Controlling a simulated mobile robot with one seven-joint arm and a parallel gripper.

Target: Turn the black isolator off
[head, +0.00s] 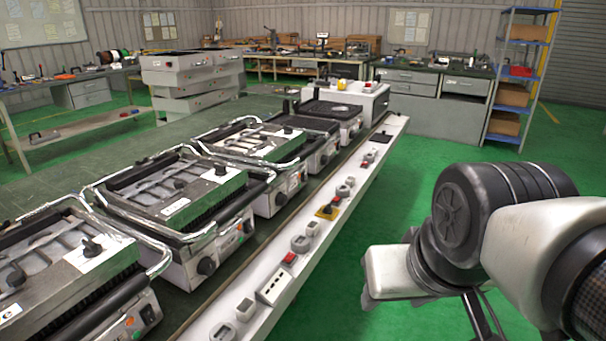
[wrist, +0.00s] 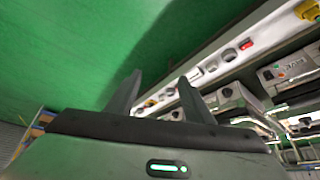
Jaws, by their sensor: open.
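A long white switch strip (head: 258,299) runs along the front edge of the bench. A small switch with a dark knob on a yellow plate (head: 327,212) sits near its middle. A flat black fitting (head: 381,138) lies near the strip's far end. I cannot tell for sure which is the black isolator, or its setting. In the wrist view, my gripper (wrist: 160,76) is open and empty, its two fingers apart, in front of the green floor and the strip (wrist: 220,64). It touches nothing that I can see. The head view shows my arm right of the strip, fingers not clear.
Several contact grills (head: 170,200) with chrome handles stand behind the strip. Red switches (head: 288,258) and grey sockets (head: 301,243) sit close together along it. The green floor (head: 440,175) right of the strip is clear. A blue shelf (head: 520,70) stands far right.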

